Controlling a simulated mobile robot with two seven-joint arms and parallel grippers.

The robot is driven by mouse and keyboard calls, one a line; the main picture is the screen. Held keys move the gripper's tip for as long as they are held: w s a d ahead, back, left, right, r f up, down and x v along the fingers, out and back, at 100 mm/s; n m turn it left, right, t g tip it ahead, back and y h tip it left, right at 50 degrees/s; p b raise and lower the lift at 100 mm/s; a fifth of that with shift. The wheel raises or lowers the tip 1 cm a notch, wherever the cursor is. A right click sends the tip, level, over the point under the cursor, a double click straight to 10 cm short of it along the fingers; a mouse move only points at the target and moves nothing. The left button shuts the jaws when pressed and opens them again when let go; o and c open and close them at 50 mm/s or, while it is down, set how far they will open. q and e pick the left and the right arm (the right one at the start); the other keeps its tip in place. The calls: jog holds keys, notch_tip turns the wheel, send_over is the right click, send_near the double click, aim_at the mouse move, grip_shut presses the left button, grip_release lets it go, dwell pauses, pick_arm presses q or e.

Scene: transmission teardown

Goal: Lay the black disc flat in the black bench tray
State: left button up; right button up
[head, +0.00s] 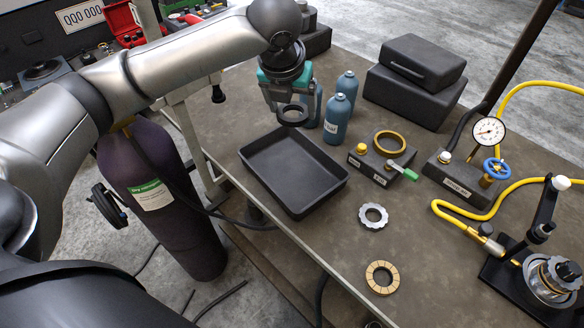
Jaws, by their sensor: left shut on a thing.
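The black disc (293,121), a dark ring with an open centre, hangs from my left gripper (288,104), which is shut on it. The tray is rectangular, shallow and empty, and lies near the bench's left edge. The gripper's fingertips are partly hidden by the dark hand. My right gripper is not in the view.
Blue bottles (339,118) stand close right of the disc. A black block with a brass ring (389,143) sits right of the tray. A silver toothed ring (373,216) and a tan ring (382,277) lie nearer. Black cases (415,85) stand behind. A purple gas cylinder (160,200) stands left of the bench.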

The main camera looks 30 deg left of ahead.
pick_arm(q)
jog(key=m, duration=0.1)
jog(key=b, duration=0.2)
send_near(293, 172)
jog(key=x, duration=0.6)
jog(key=shift+a, duration=0.1)
jog(key=shift+f, duration=0.1)
jog(key=o, duration=1.3)
jog(key=shift+o, duration=0.2)
jog(key=p+v, duration=0.2)
jog(key=v, duration=1)
jog(key=shift+a, duration=0.2)
